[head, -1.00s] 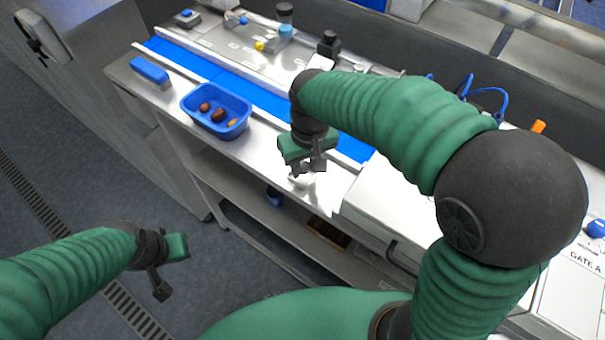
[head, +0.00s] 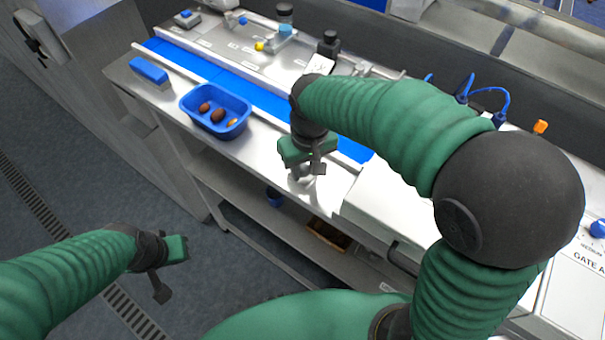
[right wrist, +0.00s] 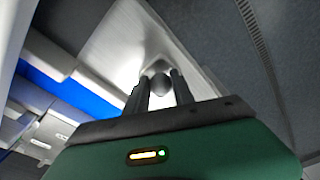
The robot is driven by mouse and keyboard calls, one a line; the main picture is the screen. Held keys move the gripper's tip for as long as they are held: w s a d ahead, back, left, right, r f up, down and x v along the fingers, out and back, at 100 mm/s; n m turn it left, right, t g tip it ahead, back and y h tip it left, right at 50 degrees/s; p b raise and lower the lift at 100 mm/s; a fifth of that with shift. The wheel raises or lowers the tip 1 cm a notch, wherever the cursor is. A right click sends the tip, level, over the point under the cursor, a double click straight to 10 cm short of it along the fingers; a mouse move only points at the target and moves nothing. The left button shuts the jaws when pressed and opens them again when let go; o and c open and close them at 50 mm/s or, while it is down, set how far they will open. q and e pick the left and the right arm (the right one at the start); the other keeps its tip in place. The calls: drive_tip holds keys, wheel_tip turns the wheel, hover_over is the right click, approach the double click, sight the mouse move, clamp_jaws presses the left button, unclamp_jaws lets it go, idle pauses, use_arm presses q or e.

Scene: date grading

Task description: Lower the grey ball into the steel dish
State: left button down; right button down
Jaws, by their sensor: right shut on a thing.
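My right gripper (head: 306,171) is over the near edge of the steel bench, pointing down. In the right wrist view its two dark fingers (right wrist: 158,92) are shut on the grey ball (right wrist: 159,84), which sits between the fingertips. A shiny patch of metal, probably the steel dish (right wrist: 155,64), shows right beside the ball; its rim is blurred. I cannot tell whether the ball touches it. In the head view the fingers mostly hide the ball and dish. My left gripper (head: 166,272) hangs over the floor at the lower left, away from the bench; its opening is unclear.
A blue tray (head: 190,109) with several brown dates stands left of my right gripper. A blue block (head: 150,72) lies farther left. A blue belt (head: 270,101) runs behind them. A dark-capped bottle (head: 328,45) stands at the back. A white machine housing is at right.

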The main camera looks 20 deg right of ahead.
drive_tip(key=c, duration=1)
unclamp_jaws()
